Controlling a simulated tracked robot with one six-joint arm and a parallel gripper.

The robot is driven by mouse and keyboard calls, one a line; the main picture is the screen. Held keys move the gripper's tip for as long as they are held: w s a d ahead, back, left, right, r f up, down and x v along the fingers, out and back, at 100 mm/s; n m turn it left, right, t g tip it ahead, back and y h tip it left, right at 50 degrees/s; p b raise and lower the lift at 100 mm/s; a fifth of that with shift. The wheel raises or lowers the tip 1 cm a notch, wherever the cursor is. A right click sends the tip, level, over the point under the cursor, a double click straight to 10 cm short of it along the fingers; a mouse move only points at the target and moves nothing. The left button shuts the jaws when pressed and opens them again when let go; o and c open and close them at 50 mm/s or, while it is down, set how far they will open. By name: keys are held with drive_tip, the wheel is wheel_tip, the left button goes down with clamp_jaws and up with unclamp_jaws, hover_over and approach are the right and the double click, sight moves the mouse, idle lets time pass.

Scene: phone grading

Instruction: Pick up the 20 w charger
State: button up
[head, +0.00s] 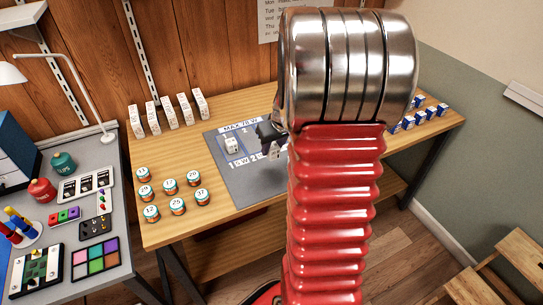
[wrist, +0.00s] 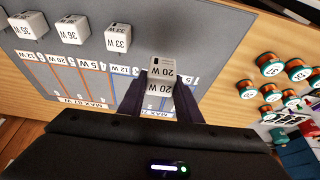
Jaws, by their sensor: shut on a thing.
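The 20 W charger (wrist: 161,90) is a small white block held between my two dark gripper fingers (wrist: 160,98) in the wrist view. My gripper is shut on it, and the label "20 W" reads twice there. In the head view my gripper (head: 270,132) is over the grey mat (head: 262,183), with a white block (head: 274,152) just below it. Whether the held charger clears the mat is hard to tell. Another white charger (head: 232,145) stands on the mat to the left, near a slot marked 1.
Chargers marked 35 W (wrist: 28,25), 36 W (wrist: 72,30) and 33 W (wrist: 118,38) stand on the mat in the wrist view. Several round numbered tins (head: 170,186) stand left of the mat. White boxes (head: 168,112) line the back. My arm hides the bench's middle right.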

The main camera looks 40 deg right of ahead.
drive_tip(key=shift+r, duration=0.35)
drive_tip(key=shift+f, duration=0.15)
